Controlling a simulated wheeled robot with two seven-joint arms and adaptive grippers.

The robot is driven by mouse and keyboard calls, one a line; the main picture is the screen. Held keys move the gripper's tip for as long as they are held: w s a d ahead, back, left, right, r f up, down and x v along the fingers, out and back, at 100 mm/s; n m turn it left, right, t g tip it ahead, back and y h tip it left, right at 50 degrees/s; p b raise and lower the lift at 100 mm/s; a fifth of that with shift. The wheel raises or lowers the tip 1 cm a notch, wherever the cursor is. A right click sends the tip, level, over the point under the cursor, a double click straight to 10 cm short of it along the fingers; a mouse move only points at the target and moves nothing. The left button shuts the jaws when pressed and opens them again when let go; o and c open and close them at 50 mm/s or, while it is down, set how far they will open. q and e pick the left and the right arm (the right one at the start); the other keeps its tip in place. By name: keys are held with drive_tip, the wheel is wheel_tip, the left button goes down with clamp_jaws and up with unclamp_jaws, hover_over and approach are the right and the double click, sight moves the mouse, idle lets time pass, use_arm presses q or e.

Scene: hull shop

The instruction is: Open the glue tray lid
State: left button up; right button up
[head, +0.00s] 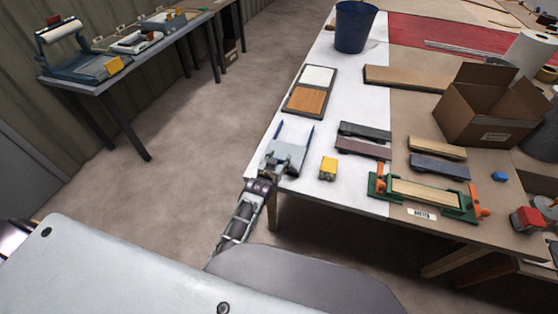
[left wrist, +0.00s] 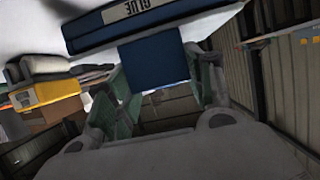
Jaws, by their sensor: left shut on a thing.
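The glue tray (head: 280,129) sits near the left corner of the white part of the workbench, with blue edges showing beside its pale grey lid (head: 290,153). In the left wrist view its blue front (left wrist: 150,24) carries a "GLUE" label. My left gripper (head: 269,170) is at the tray's near edge. In the left wrist view its green-padded fingers (left wrist: 158,80) are shut on a square blue tab (left wrist: 153,60) below the label. The gripper hides part of the near edge. I cannot tell how far the lid is raised. My right gripper is not in view.
A yellow block (head: 328,167) stands just right of the tray. A two-panel board (head: 310,90) lies behind it. Dark blocks (head: 363,147) and a green clamp jig (head: 380,185) lie further right, before an open cardboard box (head: 488,118). Floor left of the bench is clear.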

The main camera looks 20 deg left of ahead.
use_arm(q)
drive_tip(key=b, duration=0.1)
approach(289, 144)
drive_tip(key=shift+w+r+b, duration=0.1)
drive_tip(key=shift+w+b, duration=0.35)
drive_tip(key=shift+w, duration=0.75)
drive_tip(key=shift+w+r+b, duration=0.15)
drive_tip(key=shift+w+b, duration=0.25)
drive_tip(key=shift+w, duration=0.85)
drive_tip(key=shift+w+b, duration=0.3)
drive_tip(key=shift+w, duration=0.4)
drive_tip(key=shift+w+b, duration=0.45)
drive_tip(key=shift+w, duration=0.6)
drive_tip(key=shift+w+b, duration=0.3)
drive_tip(key=shift+w, duration=0.55)
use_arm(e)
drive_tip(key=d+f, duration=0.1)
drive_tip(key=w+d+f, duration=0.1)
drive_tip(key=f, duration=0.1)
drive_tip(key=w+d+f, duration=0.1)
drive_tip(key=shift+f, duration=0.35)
